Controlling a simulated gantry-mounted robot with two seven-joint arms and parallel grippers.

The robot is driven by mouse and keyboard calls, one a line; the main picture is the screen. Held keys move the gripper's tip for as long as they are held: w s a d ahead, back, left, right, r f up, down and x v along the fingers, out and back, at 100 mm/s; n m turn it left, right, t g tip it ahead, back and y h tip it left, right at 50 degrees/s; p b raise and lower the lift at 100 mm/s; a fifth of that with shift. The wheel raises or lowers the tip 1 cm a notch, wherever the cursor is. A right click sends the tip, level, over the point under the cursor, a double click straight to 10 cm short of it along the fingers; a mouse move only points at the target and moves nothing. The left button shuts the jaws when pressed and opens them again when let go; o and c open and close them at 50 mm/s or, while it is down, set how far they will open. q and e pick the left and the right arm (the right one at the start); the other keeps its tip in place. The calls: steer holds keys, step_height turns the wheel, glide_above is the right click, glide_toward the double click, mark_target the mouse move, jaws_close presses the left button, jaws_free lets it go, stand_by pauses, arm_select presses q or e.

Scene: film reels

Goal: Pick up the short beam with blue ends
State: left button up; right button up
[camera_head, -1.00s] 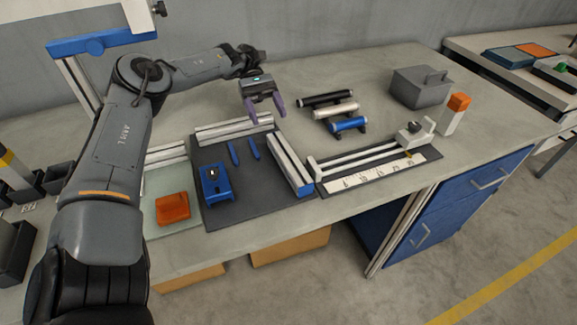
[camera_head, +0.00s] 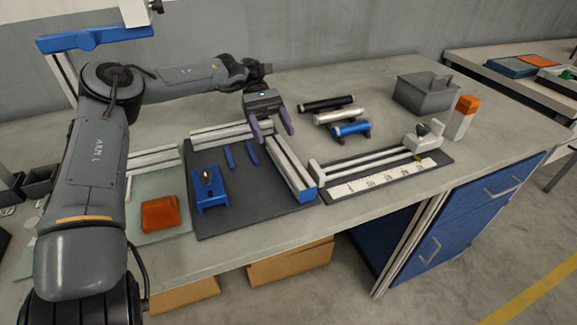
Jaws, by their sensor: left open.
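A short silver beam with a blue end (camera_head: 294,172) lies along the right side of the dark mat (camera_head: 245,205); its near end shows blue, and its far end is partly hidden by my left gripper. My left gripper (camera_head: 274,139) is open, with purple fingers pointing down over the beam's far end. I cannot tell whether the fingers touch it. Another silver beam (camera_head: 220,135) lies across the back of the mat. My right gripper is not in view.
Two blue pieces (camera_head: 240,155) and a blue fixture (camera_head: 210,188) lie on the mat. An orange block (camera_head: 160,213) is at left. A ruler fixture (camera_head: 385,176) stands close right of the beam; black, silver and blue cylinders (camera_head: 351,128) lie behind it.

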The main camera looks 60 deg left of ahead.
mark_target(282, 149)
arm_select(q)
steer(key=b+x, duration=0.1)
steer(key=x, duration=0.1)
steer(key=b+x, duration=0.1)
steer(key=x, duration=0.1)
steer(key=shift+w+f, duration=0.1)
steer(key=shift+f, duration=0.2)
steer(key=shift+d+f, duration=0.1)
steer(key=shift+d, duration=0.25)
steer(key=c, duration=1.1)
steer(key=shift+c, duration=0.9)
